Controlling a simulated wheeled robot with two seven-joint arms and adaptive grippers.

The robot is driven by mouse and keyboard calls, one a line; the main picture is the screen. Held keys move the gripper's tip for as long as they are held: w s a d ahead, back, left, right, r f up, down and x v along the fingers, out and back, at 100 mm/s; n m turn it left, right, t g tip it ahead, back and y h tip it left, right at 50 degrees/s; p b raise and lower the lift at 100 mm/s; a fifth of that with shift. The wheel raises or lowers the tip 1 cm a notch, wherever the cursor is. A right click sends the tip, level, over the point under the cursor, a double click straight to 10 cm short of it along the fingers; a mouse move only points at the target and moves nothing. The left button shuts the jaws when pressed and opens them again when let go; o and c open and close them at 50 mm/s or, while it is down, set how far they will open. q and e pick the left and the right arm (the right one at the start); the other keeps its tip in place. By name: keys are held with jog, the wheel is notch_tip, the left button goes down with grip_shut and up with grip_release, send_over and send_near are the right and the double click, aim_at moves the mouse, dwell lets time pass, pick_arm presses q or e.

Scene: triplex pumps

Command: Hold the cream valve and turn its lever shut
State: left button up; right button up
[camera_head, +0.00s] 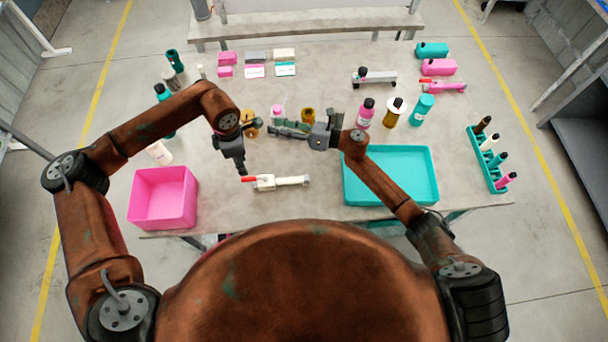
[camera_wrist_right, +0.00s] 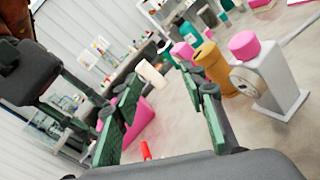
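The cream valve (camera_head: 266,183) lies on the grey table near its front edge, with a red lever (camera_head: 249,179) at its left end. In the right wrist view a red tip, which looks like the lever (camera_wrist_right: 146,150), shows low between the fingers. My left gripper (camera_head: 243,170) points down just above and left of the valve, apart from it as far as I can see; its finger gap is unclear. My right gripper (camera_head: 279,128) is open and empty, pointing left, behind the valve. Its green-padded fingers stand wide apart in the wrist view (camera_wrist_right: 163,118).
A pink bin (camera_head: 163,197) stands at the front left, a teal tray (camera_head: 391,199) at the front right. A grey pink-capped unit (camera_wrist_right: 272,82) and a gold cylinder (camera_wrist_right: 213,70) stand close to my right fingers. Pink, gold and teal bottles stand behind the tray.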

aim_at(290, 179)
jog(key=s+d+f+n+g+h, duration=0.1)
jog(key=s+d+f+n+g, duration=0.1)
jog(key=s+f+n, duration=0.1)
jog(key=s+d+f+n+g+h, duration=0.1)
jog(key=s+d+f+n+g, duration=0.1)
jog(key=s+f, duration=0.3)
jog(key=s+d+f+n+g, duration=0.2)
jog(key=s+f+n, duration=0.2)
jog(key=f+n, duration=0.1)
jog(key=shift+d+g+h, duration=0.3)
jog(key=shift+d+h, duration=0.05)
jog(key=shift+h, duration=0.05)
jog(key=shift+s+f, duration=0.15)
jog(key=shift+s, duration=0.05)
jog(key=shift+a+f, duration=0.15)
jog(key=shift+a, duration=0.25)
jog(key=x, duration=0.6)
jog(key=shift+a+f, duration=0.15)
jog(key=shift+a, duration=0.15)
grip_shut()
